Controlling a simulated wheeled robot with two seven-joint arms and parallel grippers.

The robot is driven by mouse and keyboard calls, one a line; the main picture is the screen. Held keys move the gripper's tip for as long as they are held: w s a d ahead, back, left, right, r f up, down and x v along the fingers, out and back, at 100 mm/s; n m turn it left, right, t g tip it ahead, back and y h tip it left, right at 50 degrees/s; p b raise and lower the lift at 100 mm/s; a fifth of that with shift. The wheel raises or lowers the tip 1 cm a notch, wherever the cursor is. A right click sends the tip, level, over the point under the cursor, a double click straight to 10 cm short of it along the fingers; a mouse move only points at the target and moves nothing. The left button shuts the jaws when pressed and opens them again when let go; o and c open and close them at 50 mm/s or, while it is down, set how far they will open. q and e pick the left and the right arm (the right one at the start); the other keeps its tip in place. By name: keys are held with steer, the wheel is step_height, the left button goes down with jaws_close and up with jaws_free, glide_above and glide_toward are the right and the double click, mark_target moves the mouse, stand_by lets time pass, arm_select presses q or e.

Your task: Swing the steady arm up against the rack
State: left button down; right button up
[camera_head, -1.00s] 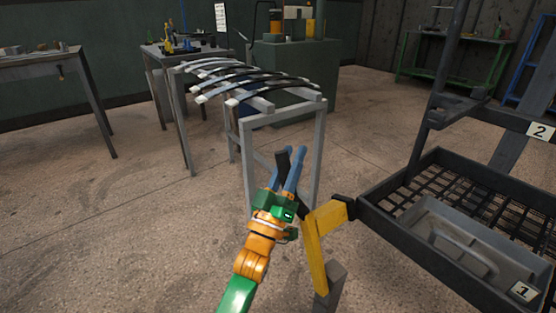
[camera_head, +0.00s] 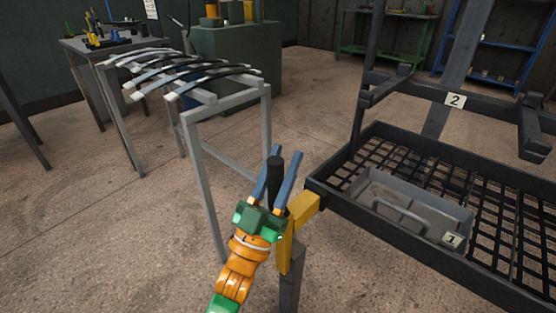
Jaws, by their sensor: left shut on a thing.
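The steady arm (camera_head: 303,208) is a yellow bar at the near left corner of the dark rack (camera_head: 330,198), with a yellow upright part and a grey post below it. Its black handle (camera_head: 274,178) stands up between the blue fingers of my left gripper (camera_head: 281,168). The left gripper is shut on this handle. My gripper's green body hides the handle's lower end and part of the yellow bar. I cannot tell whether the steady arm touches the rack's side along its length. My right gripper is not in view.
A grey tray (camera_head: 375,207) marked 1 sits in the rack's lower mesh basket. The upper rail carries a label 2 (camera_head: 455,100). A grey stand (camera_head: 197,160) with several curved leaf springs (camera_head: 190,68) is at left. Open floor lies between stand and rack.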

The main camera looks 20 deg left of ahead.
mark_target(274, 195)
arm_select(q)
steer(key=shift+d+f, duration=0.1)
steer(key=shift+f, duration=0.1)
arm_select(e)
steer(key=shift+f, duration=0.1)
arm_select(q)
steer(key=c, duration=1)
jaws_free()
steer(key=o, duration=0.3)
steer(key=shift+d, duration=0.1)
steer(key=shift+o, duration=0.6)
steer(key=shift+d+r, duration=0.1)
steer(key=b+v, duration=0.1)
steer(key=v, duration=0.6)
steer(key=shift+s, duration=0.15)
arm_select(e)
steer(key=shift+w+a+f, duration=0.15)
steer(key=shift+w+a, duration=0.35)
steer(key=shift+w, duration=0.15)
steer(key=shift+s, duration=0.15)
